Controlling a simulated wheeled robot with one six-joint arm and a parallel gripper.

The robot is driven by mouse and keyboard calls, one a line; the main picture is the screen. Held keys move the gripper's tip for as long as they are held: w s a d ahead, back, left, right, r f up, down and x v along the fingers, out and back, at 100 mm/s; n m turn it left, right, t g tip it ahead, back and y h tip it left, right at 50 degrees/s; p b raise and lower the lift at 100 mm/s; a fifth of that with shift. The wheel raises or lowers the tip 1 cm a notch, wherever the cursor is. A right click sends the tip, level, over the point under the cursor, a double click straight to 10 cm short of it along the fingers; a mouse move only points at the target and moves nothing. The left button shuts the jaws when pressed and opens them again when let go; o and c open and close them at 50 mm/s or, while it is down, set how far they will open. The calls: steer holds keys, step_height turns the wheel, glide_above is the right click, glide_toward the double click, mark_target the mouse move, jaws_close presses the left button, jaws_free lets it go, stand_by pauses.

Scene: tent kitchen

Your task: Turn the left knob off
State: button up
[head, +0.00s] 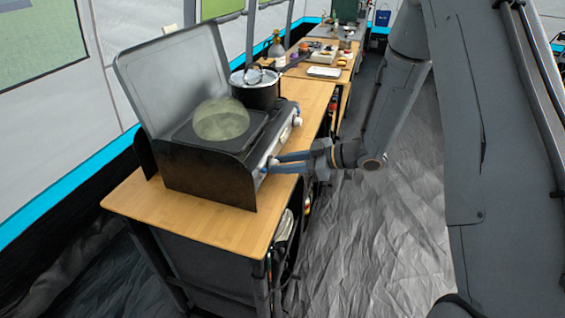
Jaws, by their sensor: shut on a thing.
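The camping stove (208,177) stands on the near end of the wooden table, its grey lid raised behind it. Its knobs are on the front panel, facing right in the head view. The left knob (264,168) is at the near end of the panel and mostly hidden by my gripper. My gripper (271,165) reaches in from the right, its two blue-grey fingers level and closed on the left knob. Which way the knob is turned cannot be made out. The other knob (297,121) is white, farther along the panel and free of the gripper.
A pale, see-through dome (221,120) sits over the near burner. A dark pot (256,90) stands on the far burner. The wooden table (205,219) has bare room in front of the stove. Bottles and trays stand on tables farther back. The grey floor (370,235) at right is clear.

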steer(key=shift+w+m+g+y+p, duration=0.1)
steer(key=shift+m+g+y+p, duration=0.2)
steer(key=shift+m+g+p, duration=0.7)
steer(key=shift+w+d+f+m+g+y, duration=0.1)
steer(key=shift+m+g+y, duration=0.1)
steer(key=shift+m, duration=0.35)
steer(key=shift+w+m+g+y, duration=0.1)
steer(key=shift+m+y, duration=0.1)
steer(key=shift+m, duration=0.35)
steer(key=shift+f+m+g+y+b, duration=0.15)
steer(key=shift+m+g+y+b, duration=0.35)
steer(key=shift+m, duration=0.7)
steer(key=shift+m+g+y+b, duration=0.4)
steer(key=shift+m, duration=0.6)
steer(key=o, duration=1.1)
steer(key=shift+c, duration=0.2)
